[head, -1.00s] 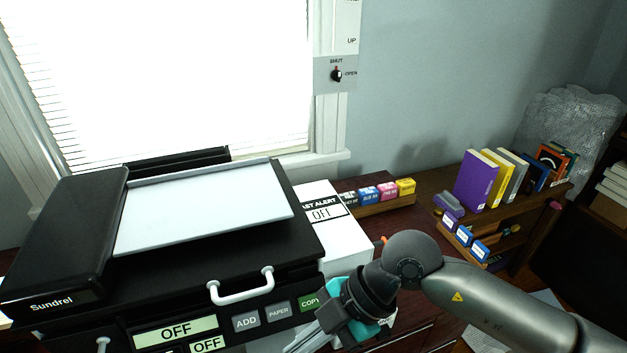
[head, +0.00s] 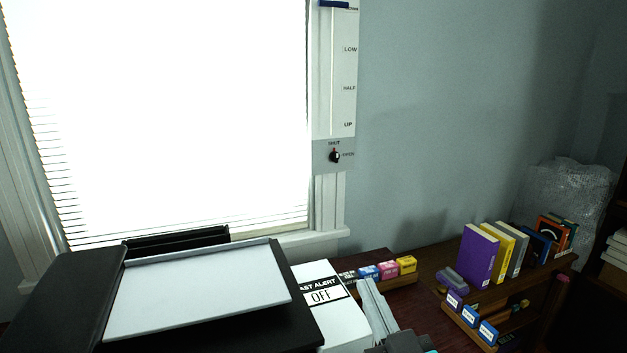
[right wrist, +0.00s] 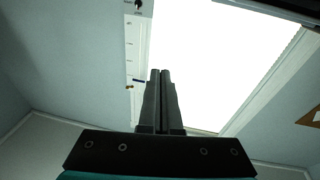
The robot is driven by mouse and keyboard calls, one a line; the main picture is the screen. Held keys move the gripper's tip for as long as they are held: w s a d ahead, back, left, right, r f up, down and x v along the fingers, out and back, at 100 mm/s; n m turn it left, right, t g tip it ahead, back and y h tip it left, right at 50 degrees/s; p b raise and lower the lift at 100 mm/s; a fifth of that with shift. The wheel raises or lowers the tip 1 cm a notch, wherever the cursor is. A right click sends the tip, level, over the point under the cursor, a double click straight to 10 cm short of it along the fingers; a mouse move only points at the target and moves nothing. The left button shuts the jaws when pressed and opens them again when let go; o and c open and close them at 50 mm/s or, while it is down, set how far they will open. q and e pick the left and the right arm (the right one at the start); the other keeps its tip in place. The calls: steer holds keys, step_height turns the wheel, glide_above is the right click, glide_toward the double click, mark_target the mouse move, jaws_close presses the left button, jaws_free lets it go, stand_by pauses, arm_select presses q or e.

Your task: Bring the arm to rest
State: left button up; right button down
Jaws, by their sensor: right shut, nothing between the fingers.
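My right gripper (head: 376,308) stands at the bottom of the head view, pointing up, in front of the white alert box and the desk. In the right wrist view its two fingers (right wrist: 160,73) lie side by side, shut, with nothing held. Behind them are the bright window and the wall. Most of my right arm is below the head view. My left gripper is not in view.
The black printer (head: 305,325) with its pale top tray (head: 200,290) fills the lower left. The white alert box (head: 335,325) reads OFF. Ink boxes (head: 387,270) and a shelf of books (head: 478,255) stand to the right. A blind control panel (head: 335,90) hangs beside the window.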

steer(key=s+d+f+m+g+h, duration=0.1)
steer(key=s+d+f+g+h, duration=0.25)
steer(key=f, duration=0.45)
steer(key=s+d+f+m+g+h, duration=0.2)
steer(key=s+d+f+g, duration=0.25)
steer(key=f, duration=0.45)
steer(key=s+f+n+g+y, duration=0.2)
steer(key=s+f+g, duration=0.65)
steer(key=s, duration=0.55)
step_height(320, 180, down, 26)
steer(key=s+b, duration=0.2)
steer(key=b, duration=0.2)
steer(key=s+d+f+g+b, duration=0.2)
steer(key=s+f, duration=1.3)
steer(key=shift+d+f+n+h, duration=0.2)
steer(key=shift+d+n+h, duration=0.1)
steer(key=shift+d+h, duration=0.1)
